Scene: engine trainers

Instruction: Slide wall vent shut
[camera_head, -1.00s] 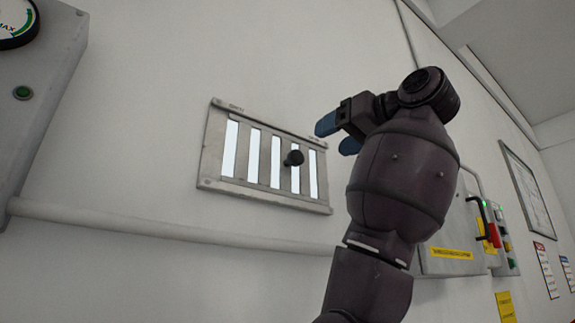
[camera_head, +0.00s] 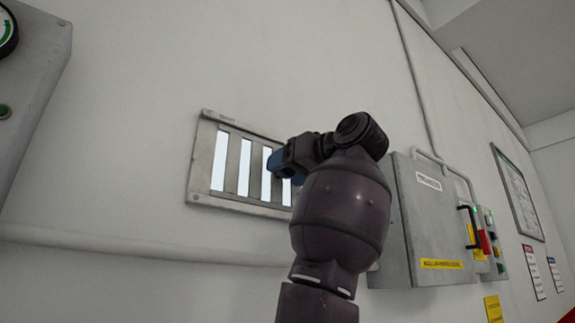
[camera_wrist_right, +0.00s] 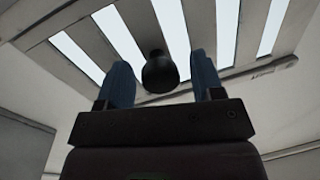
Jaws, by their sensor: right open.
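The wall vent (camera_head: 203,165) is a grey metal frame on the white wall, with bright open slots between its slats in the head view. It also shows in the right wrist view (camera_wrist_right: 203,20). Its dark round knob (camera_wrist_right: 159,72) stands between the two blue fingers of my right gripper (camera_wrist_right: 162,82), with space on both sides. In the head view my right gripper (camera_head: 277,165) is open in front of the vent's right part and hides the knob. My left gripper is in neither view.
A grey electrical cabinet (camera_head: 432,225) with a yellow label is on the wall to the right of my arm. A horizontal pipe (camera_head: 120,243) runs below the vent. A grey box (camera_head: 40,75) with a gauge is at the left edge.

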